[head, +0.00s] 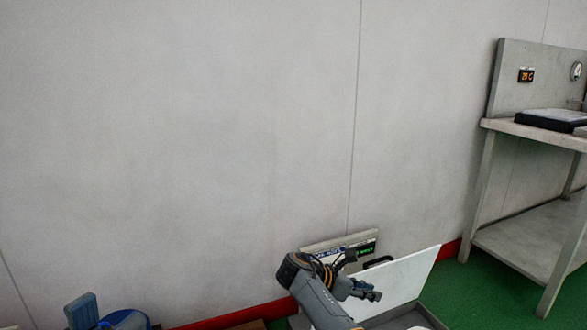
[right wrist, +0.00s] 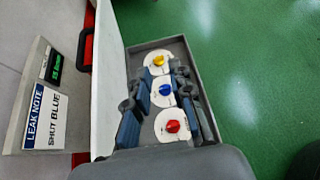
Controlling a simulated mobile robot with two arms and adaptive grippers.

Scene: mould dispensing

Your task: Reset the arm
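My right gripper (head: 369,291) is low in the middle of the head view, in front of the raised white lid (head: 408,285) of a grey box (head: 428,312). In the right wrist view my right gripper (right wrist: 163,78) has its two fingers spread, with nothing held between them. The open box (right wrist: 178,44) is seen past the fingers, with a yellow knob (right wrist: 158,60), a blue knob (right wrist: 166,89) and a red knob (right wrist: 172,126) on white round plates.
A sign (right wrist: 42,115) reading "LEAK NOTE SHUT BLUE" with a green display (right wrist: 55,66) stands by the wall, left of the box. A metal table (head: 500,126) with a dark-edged tray (head: 552,120) stands at right. A blue round thing (head: 125,319) is at lower left. Green floor (right wrist: 255,70) is clear right of the box.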

